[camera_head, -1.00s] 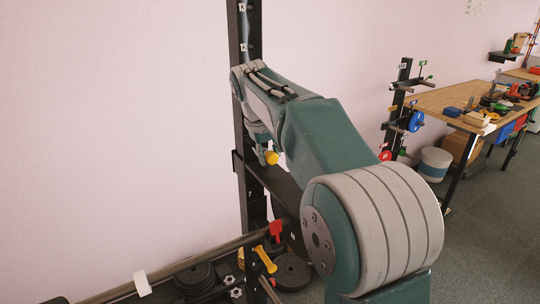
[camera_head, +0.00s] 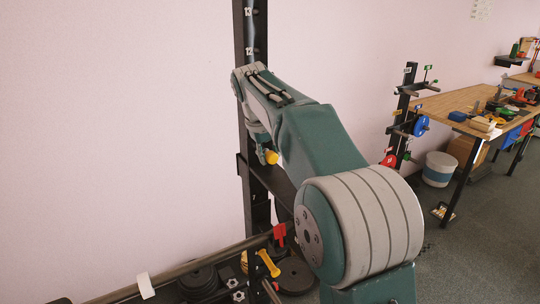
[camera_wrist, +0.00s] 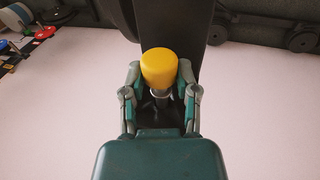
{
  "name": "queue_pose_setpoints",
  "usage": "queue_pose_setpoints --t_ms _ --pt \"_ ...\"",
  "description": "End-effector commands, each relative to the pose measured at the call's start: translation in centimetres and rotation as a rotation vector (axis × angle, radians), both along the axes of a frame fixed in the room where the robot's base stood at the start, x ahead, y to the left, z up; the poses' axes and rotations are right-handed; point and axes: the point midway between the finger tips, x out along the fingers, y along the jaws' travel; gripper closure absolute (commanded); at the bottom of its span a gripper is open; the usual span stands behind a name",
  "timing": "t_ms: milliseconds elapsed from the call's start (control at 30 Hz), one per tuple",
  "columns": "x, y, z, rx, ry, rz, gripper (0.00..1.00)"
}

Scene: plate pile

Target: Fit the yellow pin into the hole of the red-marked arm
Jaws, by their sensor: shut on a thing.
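The yellow pin (camera_wrist: 160,68) is held between the two fingers of my gripper (camera_wrist: 160,96) in the wrist view, with its rounded yellow knob showing and a grey shank below it. The knob also shows in the head view (camera_head: 271,157), beside the black upright post. My gripper (camera_head: 262,150) in the head view is partly hidden by my own arm. A red marker (camera_head: 279,232) is on the black rack at the lower middle. The hole near it cannot be made out.
The black upright (camera_head: 252,120) with white numbers stands close to my gripper. A second yellow handle (camera_head: 268,263) and dark plates (camera_head: 197,279) are low on the rack. A smaller rack with a blue disc (camera_head: 421,125) and a workbench (camera_head: 455,100) stand at right.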

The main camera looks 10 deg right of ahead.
Motion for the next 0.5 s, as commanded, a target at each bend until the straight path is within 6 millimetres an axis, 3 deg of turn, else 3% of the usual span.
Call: queue_pose_setpoints --t_ms 500 --pt "1.06 0.36 0.04 0.0 0.0 0.0 1.0"
